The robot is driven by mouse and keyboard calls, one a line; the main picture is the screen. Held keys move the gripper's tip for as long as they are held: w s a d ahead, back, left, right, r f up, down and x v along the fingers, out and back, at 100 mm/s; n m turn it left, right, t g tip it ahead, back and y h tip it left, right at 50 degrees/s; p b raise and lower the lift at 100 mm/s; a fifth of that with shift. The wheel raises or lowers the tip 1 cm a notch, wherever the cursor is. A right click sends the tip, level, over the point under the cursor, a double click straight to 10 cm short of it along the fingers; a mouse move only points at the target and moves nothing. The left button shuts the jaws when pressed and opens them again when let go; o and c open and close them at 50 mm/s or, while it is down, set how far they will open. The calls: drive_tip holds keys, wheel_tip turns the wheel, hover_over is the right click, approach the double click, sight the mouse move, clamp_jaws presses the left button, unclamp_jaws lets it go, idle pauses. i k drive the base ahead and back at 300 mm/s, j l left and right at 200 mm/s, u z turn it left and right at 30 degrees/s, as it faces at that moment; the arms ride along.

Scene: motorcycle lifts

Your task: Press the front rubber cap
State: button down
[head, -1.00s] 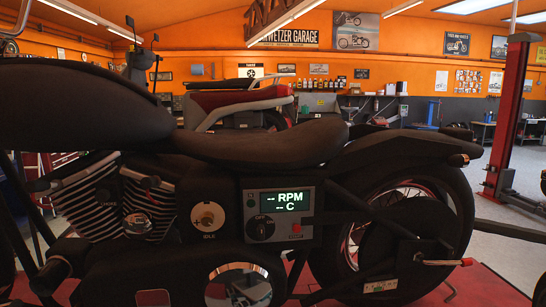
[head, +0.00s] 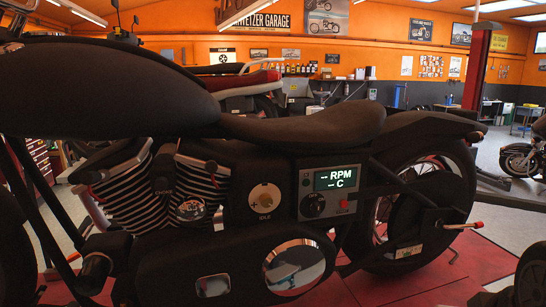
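A matte black motorcycle (head: 190,160) fills the middle of the head view, side on, with its tank at left and rear wheel at right. Two finned cylinders (head: 125,195) sit below the tank. A small dark round knob or cap (head: 77,189) is at the front of the left cylinder; I cannot tell whether it is the front rubber cap. My gripper is not in view.
A control panel (head: 325,190) reading RPM and C sits beside the IDLE dial (head: 265,199). A lever (head: 462,227) with a red tip sticks out at right. The red lift platform (head: 390,289) lies below. A red post (head: 477,70) stands behind.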

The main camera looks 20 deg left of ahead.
sight(88, 179)
drive_tip(key=k+j, duration=0.15)
drive_tip(key=j, duration=0.2)
drive_tip(key=k+j, duration=0.1)
drive_tip(key=j, duration=0.2)
drive_tip(key=k+j, duration=0.15)
drive_tip(key=j, duration=0.2)
drive_tip(key=k+j, duration=0.1)
drive_tip(key=j, duration=0.2)
drive_tip(key=k+j, duration=0.15)
drive_tip(key=j, duration=0.2)
